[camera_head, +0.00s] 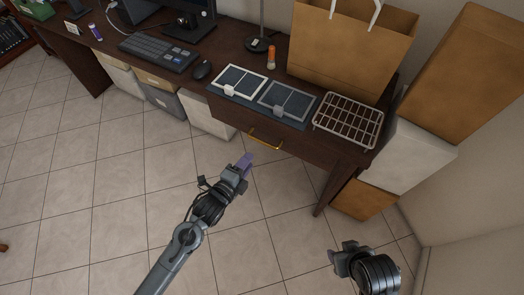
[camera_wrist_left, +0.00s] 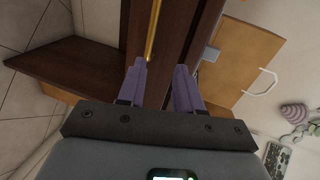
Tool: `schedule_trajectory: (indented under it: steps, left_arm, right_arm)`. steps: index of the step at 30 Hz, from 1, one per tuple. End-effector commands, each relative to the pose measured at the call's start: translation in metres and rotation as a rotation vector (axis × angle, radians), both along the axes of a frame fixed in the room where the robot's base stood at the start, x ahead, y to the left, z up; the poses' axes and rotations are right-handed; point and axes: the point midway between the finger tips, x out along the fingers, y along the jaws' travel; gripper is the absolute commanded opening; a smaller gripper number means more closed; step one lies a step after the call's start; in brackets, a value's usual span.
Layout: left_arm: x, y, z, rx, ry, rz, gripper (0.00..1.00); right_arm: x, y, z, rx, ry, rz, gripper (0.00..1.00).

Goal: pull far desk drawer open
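The dark wooden desk drawer (camera_head: 232,111) is in the desk's front edge, and its front looks about flush. Its gold bar handle (camera_head: 265,139) faces the floor side; the handle also shows in the left wrist view (camera_wrist_left: 153,32), ahead of the fingers. My left gripper (camera_head: 245,161), with purple fingers, is just short of the handle and apart from it in the head view. In the left wrist view its fingers (camera_wrist_left: 159,78) are spread with nothing between them. My right gripper (camera_head: 343,256) is low at the right, away from the desk; its fingers are unclear.
On the desk (camera_head: 222,60) stand a keyboard (camera_head: 158,52), a mouse (camera_head: 202,70), two framed panels, a wire tray (camera_head: 348,120), an orange-capped bottle (camera_head: 271,58) and a paper bag (camera_head: 350,45). Boxes (camera_head: 412,152) stack at the right. The tiled floor before the drawer is clear.

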Motion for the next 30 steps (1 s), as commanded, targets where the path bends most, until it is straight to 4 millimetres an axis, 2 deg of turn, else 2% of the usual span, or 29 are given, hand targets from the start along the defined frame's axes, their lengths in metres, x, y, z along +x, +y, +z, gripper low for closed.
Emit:
schedule_trajectory:
  steps: [1,6,17,30]
  left_arm:
    - [0.006,0.0,-0.02,0.004,-0.017,-0.003,0.35]
    - [0.019,0.001,-0.029,0.008,-0.054,-0.005,0.35]
    - [0.04,-0.007,-0.033,0.007,-0.076,-0.003,0.35]
    - [0.097,-0.04,-0.047,0.006,-0.076,-0.003,0.35]
  right_arm:
    - [0.0,0.0,-0.028,-0.001,0.0,0.001,0.49]
    - [0.0,0.0,-0.056,-0.002,0.0,0.002,0.49]
    - [0.0,0.001,-0.075,0.002,-0.002,-0.001,0.49]
    - [0.0,0.002,-0.109,0.008,-0.001,-0.005,0.49]
